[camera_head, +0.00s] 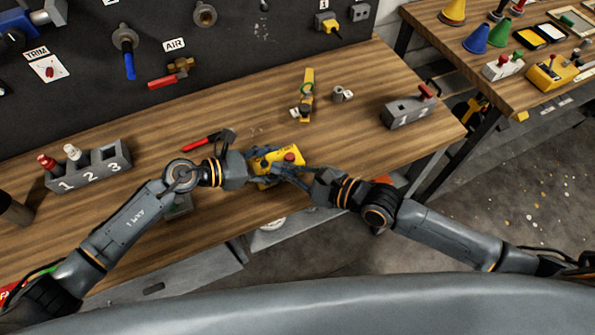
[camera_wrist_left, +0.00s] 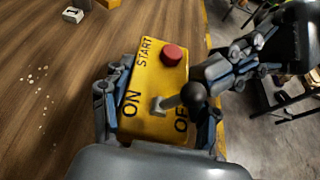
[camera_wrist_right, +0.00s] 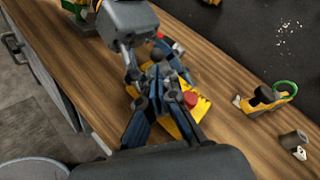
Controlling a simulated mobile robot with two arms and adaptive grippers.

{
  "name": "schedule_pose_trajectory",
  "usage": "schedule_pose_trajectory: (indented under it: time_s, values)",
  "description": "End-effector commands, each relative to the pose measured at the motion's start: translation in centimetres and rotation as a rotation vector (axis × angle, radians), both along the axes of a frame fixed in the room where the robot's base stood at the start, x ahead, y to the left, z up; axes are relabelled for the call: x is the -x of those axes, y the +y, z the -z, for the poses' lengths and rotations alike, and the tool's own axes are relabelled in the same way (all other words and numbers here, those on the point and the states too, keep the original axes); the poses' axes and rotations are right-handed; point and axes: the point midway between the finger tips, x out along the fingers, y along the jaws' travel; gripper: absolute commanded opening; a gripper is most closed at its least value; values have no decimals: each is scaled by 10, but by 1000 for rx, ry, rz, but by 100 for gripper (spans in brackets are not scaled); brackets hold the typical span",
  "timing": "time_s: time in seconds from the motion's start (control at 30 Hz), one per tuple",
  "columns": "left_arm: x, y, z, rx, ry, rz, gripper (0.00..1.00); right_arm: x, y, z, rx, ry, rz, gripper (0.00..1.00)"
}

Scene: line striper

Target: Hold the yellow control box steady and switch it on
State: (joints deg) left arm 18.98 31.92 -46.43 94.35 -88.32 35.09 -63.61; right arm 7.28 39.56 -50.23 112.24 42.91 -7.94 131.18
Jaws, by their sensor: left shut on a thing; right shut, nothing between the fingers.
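The yellow control box (camera_head: 283,153) lies near the bench's front edge, partly hidden by my grippers. In the left wrist view the box (camera_wrist_left: 155,72) shows START beside a red button (camera_wrist_left: 172,55), ON at the left and OFF at the right. Its black-knobbed lever (camera_wrist_left: 193,95) leans toward OFF. My left gripper (camera_head: 252,167) is shut on the box, with a finger along each side. My right gripper (camera_head: 284,170) is shut and empty beside the box; its fingers (camera_wrist_left: 234,72) are close to the lever knob. Whether they touch it cannot be told.
A red-handled tool (camera_head: 201,140) lies left of the box. A yellow tool (camera_head: 307,95) stands behind it. Grey numbered blocks stand at the left (camera_head: 90,168) and right (camera_head: 410,108). A second table (camera_head: 480,85) holds cones and small boxes.

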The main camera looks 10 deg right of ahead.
Motion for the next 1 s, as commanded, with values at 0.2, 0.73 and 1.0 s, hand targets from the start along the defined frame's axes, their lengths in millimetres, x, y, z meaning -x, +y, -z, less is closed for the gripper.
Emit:
schedule_pose_trajectory:
  time_s: [0.2, 0.73, 1.0]
  values:
    - [0, 0, 1, -1, 1, 0, 4, -2, 3, 1, -1, 1, 0, 0]
    - [0, 0, 1, -1, 1, 0, 4, -4, 4, -1, 14, 45, 2, 0]
    - [0, 0, 1, -2, 1, 0, 4, -5, 4, -2, 24, 73, 3, 0]
